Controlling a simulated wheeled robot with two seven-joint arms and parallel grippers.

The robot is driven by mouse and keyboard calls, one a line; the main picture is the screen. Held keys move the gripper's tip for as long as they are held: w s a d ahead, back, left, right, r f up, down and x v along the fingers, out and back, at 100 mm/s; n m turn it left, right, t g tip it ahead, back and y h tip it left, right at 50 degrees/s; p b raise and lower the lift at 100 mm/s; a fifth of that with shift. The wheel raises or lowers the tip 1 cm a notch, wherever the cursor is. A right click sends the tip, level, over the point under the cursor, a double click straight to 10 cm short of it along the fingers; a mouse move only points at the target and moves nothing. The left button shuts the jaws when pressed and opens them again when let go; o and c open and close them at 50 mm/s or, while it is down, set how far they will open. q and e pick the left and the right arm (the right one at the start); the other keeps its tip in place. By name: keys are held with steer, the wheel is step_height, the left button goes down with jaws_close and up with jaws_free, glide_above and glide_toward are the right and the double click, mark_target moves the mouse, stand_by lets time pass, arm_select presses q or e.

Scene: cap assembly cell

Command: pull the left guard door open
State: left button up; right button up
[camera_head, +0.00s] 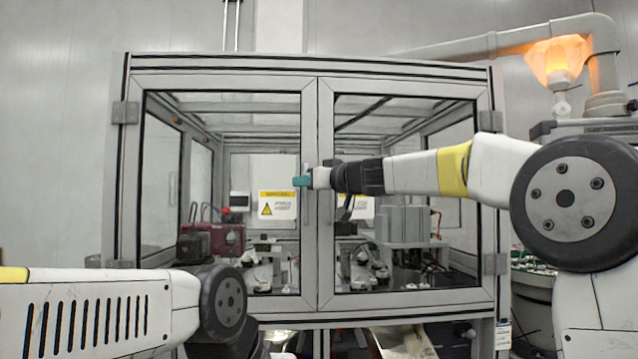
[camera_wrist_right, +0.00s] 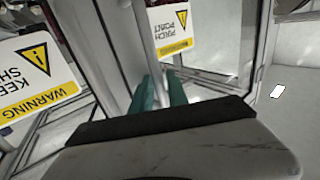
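The left guard door (camera_head: 309,120) is a clear pane in a grey metal frame. In the head view it looks closed, flush with the right guard door (camera_head: 327,120) along the middle seam. A small grey upright piece, perhaps its handle (camera_head: 306,168), shows just above my fingers. My right gripper (camera_head: 302,182) has teal fingers at the left door's inner frame. In the right wrist view the teal fingers (camera_wrist_right: 159,93) are a little apart, with a grey edge running toward the gap; whether they grip it is unclear. My left gripper is hidden; only its arm shows at lower left.
Yellow warning signs (camera_head: 278,204) show through the panes. Inside the cell are a dark red machine (camera_head: 228,238) and grey blocks (camera_head: 401,224). My left arm covers the area before the cell's lower left corner.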

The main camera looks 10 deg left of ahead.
jaws_close()
stand_by(1.4)
